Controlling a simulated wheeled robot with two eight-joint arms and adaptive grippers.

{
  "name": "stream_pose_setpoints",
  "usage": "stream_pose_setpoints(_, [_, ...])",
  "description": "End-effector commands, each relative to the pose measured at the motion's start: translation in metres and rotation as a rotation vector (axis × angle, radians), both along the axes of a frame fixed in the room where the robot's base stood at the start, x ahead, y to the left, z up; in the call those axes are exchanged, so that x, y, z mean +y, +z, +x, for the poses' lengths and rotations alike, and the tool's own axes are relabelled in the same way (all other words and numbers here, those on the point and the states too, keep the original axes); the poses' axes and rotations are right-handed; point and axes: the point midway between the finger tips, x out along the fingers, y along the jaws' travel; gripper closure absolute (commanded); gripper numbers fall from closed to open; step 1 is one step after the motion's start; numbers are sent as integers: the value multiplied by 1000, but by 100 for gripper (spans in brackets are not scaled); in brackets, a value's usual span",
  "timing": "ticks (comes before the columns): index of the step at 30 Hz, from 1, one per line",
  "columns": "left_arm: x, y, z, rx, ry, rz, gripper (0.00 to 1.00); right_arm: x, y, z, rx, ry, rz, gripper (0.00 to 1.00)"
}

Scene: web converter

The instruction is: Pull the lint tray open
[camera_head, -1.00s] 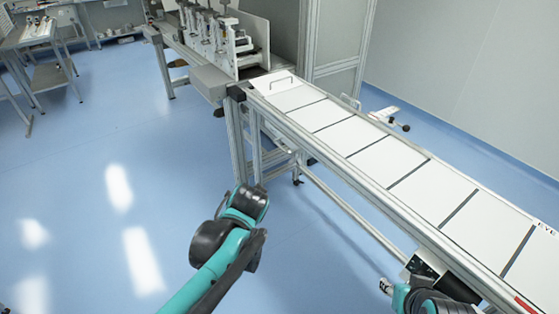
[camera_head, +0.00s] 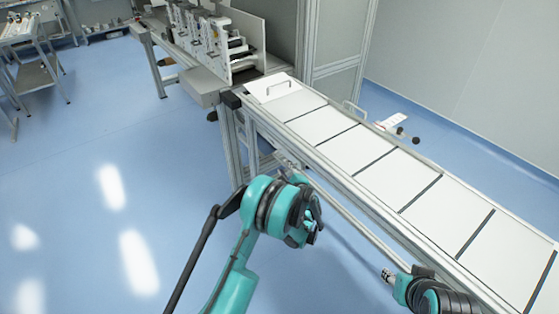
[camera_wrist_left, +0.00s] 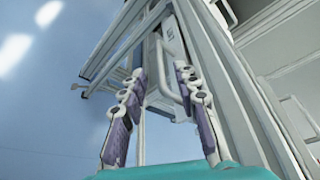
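A pale loop-shaped handle (camera_wrist_left: 161,68) shows in the left wrist view, under the long bench and between my finger tips. It looks like the lint tray's handle, but the tray itself I cannot make out. My left gripper (camera_wrist_left: 160,80) has its two purple-padded fingers spread apart with nothing held; whether a finger touches the handle I cannot tell. In the head view my teal left wrist (camera_head: 272,208) stands in front of the bench's side and hides most of the gripper. My right gripper (camera_head: 388,276) is at the lower right, too small to read.
A long bench with white top panels (camera_head: 352,148) runs diagonally to the lower right. A rail (camera_head: 345,212) runs low along the bench. Blue floor (camera_head: 70,160) is free on the left.

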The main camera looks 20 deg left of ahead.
Motion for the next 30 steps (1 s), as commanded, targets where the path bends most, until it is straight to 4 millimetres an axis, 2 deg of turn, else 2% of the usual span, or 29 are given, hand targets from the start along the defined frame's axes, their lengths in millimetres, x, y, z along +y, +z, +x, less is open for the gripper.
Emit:
stream_pose_setpoints(15, [38,-19,57,0,0,6,69,0,-24,0,0,0,0,60])
stream_pose_setpoints(26, [42,-18,63,0,0,5,69,0,-25,0,0,0,0,60])
stream_pose_setpoints(30, [42,-18,63,0,0,5,100,0,-25,0,0,0,0,60])
